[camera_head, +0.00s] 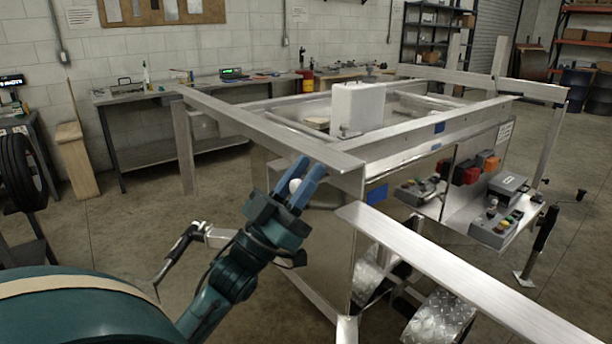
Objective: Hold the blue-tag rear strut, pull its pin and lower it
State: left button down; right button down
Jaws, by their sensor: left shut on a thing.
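My left gripper (312,173) has blue fingers and is at the near corner of the aluminium trailer frame (345,163). It is shut on a small whitish rounded thing (295,186), mostly hidden between the fingers. I cannot tell whether this is part of the strut or its pin. A blue tag (377,195) is on the frame just right of the gripper. A dark strut-like rod with a handle (180,246) shows left of my arm, by a metal bracket (217,236). A dark upright leg with a foot plate (540,238) stands at the right. My right gripper is out of view.
A flat aluminium beam (455,270) juts toward the lower right. Control boxes (495,228) sit on the trailer's side panel. A workbench (165,92) runs along the wall, and a wooden block (76,160) stands left. Floor between bench and trailer is clear.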

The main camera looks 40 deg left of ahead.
pick_arm(q)
jog(key=s, duration=0.3)
jog(key=shift+a+f, duration=0.1)
jog(key=shift+a, duration=0.25)
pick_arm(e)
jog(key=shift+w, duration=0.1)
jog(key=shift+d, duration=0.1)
pick_arm(q)
jog(key=c, duration=1.2)
grip_release()
jog(key=shift+s, duration=0.15)
jog(key=v, duration=1.2)
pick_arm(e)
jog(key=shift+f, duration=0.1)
